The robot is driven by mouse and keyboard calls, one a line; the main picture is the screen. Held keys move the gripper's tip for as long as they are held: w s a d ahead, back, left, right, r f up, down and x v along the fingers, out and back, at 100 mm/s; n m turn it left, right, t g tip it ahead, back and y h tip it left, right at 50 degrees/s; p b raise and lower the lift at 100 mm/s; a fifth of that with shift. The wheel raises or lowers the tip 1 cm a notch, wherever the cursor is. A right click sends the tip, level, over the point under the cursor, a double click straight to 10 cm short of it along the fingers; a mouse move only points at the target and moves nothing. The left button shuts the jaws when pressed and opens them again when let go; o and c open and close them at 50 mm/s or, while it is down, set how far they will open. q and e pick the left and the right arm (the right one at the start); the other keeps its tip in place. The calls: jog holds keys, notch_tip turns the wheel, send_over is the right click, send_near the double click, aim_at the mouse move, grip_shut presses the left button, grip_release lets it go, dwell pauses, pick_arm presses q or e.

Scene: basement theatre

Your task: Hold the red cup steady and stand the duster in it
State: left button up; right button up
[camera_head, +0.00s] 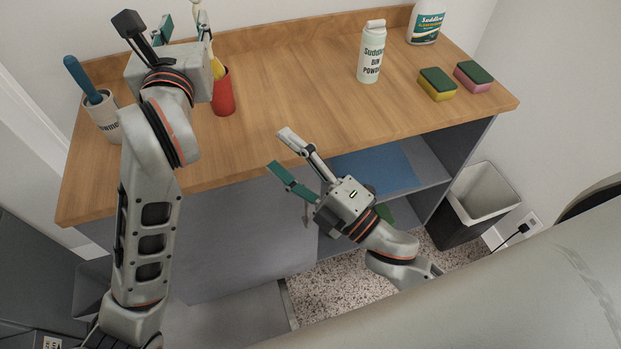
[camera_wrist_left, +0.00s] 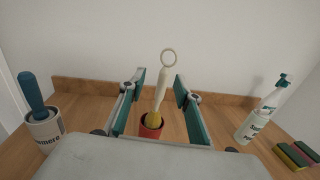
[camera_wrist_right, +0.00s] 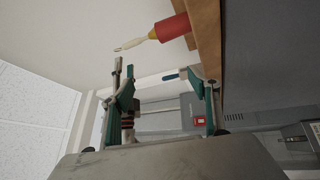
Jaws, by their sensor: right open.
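The red cup (camera_head: 224,95) stands near the table's left part. The duster (camera_head: 217,68) stands in it, yellow end down and leaning, with its pale looped handle up. In the left wrist view the duster (camera_wrist_left: 159,93) rises from the red cup (camera_wrist_left: 151,131). My left gripper (camera_head: 148,32) is open beside the duster; its fingers appear to either side of the duster in its wrist view, with no clear contact. My right gripper (camera_head: 284,155) is open and empty off the table's front edge. Its wrist view shows the cup (camera_wrist_right: 172,27) and duster handle (camera_wrist_right: 135,43) beyond.
A white holder (camera_head: 103,118) with a blue-handled tool (camera_head: 82,78) stands left of the cup. A powder bottle (camera_head: 371,55), a spray bottle (camera_head: 427,22) and two sponges (camera_head: 438,84) are on the right. The table's middle is clear. A bin (camera_head: 475,200) stands on the floor at right.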

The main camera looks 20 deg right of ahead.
jog(key=d+f+m+h, duration=0.1)
jog(key=f+m, duration=0.1)
jog(key=f, duration=0.1)
jog(key=d+f+m+h, duration=0.1)
jog(key=d+f+m, duration=0.1)
jog(key=f, duration=0.1)
jog(key=d+f+m+h, duration=0.1)
jog(key=f+m+h, duration=0.1)
jog(key=m, duration=0.1)
jog(key=shift+s+d+f+g, duration=0.25)
jog(key=shift+d+f+g, duration=0.1)
jog(key=shift+f+g, duration=0.05)
jog(key=shift+s, duration=0.15)
